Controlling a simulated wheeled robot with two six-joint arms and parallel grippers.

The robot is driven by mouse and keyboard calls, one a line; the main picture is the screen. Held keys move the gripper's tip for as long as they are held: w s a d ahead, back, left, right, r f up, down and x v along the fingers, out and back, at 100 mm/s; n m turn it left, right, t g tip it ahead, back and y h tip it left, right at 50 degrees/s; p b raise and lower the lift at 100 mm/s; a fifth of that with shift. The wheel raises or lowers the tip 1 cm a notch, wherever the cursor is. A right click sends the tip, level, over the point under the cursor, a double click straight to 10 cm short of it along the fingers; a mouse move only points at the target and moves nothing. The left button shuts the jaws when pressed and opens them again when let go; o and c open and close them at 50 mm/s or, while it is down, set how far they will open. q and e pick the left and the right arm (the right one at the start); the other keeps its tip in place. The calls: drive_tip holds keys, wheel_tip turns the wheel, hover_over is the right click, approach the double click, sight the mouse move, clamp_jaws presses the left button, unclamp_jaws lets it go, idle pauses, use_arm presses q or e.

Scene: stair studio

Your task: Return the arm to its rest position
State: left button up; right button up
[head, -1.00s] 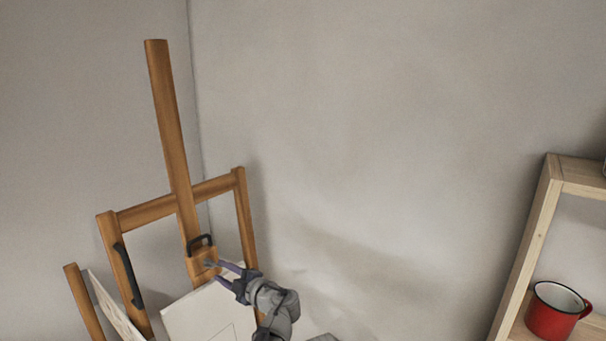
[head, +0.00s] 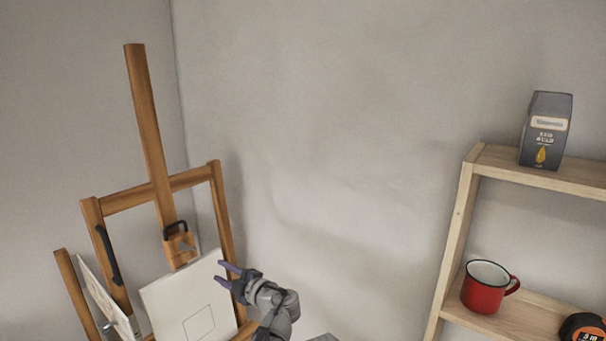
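My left gripper (head: 226,276) shows low in the head view, left of centre. Its two purple fingers are apart and point left, with nothing visible between them. It overlaps the right edge of a white canvas (head: 165,300) in the picture; I cannot tell whether it touches. The canvas has a square outline drawn on it and stands on a wooden easel (head: 143,110). A wooden block with a dark handle (head: 176,229) sits on the easel's mast above the canvas. My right gripper is not in view.
A wooden shelf (head: 455,225) stands at the right. It holds a dark bulb box (head: 546,130) on top, and a red mug (head: 484,291) and a black and orange tape measure (head: 583,328) below. Bare wall lies between easel and shelf.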

use_arm(q)
drive_tip(key=s+d+f+m+g+h+b, duration=0.1)
drive_tip(key=s+d+f+m+g+h, duration=0.15)
drive_tip(key=s+f+m, duration=0.45)
drive_tip(key=s+d+f+m+g+h+b, duration=0.25)
drive_tip(key=s+f+m, duration=0.25)
drive_tip(key=f, duration=0.5)
drive_tip(key=s+d+f+m+g+h, duration=0.2)
drive_tip(key=s+d+f+m+h, duration=0.1)
drive_tip(key=s+m, duration=0.4)
drive_tip(key=s+d+f+m+g+h+b, duration=0.1)
drive_tip(key=s+d+f+m+g+h, duration=0.2)
drive_tip(key=s+d+m, duration=0.4)
drive_tip(key=shift+f+g+h, duration=0.3)
drive_tip(key=shift+f+h, duration=0.3)
drive_tip(key=shift+f, duration=0.35)
drive_tip(key=shift+a, duration=0.1)
